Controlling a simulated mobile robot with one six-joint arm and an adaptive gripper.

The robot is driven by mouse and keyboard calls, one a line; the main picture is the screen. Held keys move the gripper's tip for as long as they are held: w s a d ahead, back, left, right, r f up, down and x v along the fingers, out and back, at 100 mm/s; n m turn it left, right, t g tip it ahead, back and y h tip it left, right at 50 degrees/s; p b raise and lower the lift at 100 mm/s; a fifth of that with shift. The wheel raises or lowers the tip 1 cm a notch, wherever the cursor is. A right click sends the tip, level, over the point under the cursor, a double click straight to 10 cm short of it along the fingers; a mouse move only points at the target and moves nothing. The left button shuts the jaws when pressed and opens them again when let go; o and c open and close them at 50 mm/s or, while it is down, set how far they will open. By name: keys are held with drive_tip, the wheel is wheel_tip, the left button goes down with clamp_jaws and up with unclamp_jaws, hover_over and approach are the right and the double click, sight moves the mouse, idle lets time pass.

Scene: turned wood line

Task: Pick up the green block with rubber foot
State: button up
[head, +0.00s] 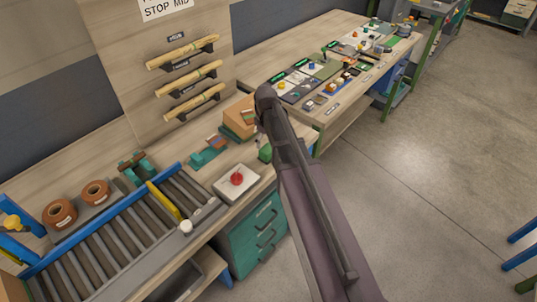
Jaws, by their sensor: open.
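A small green block (265,154) stands on the wooden bench, just left of my arm, which may cover part of it. I cannot make out a rubber foot on it from here. My arm reaches up from the bottom of the head view, and its dark far end is above and behind the green block in the picture. I cannot make out my gripper; it seems hidden behind my own arm.
A white tray (222,190) with a red round thing (237,180) sits near the bench's front edge. A tan box (238,118) and a teal fixture (208,152) stand behind. A roller conveyor (110,240) fills the left. Open floor (440,170) lies right.

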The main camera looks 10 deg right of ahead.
sight(268, 148)
drive_tip(key=shift+f, duration=0.1)
drive_tip(key=f+b, duration=0.3)
drive_tip(key=shift+s+d, duration=0.25)
drive_tip(key=shift+s, duration=0.05)
drive_tip(key=shift+f+b, duration=1)
drive_tip(key=shift+b, duration=0.15)
drive_tip(key=c, duration=0.9)
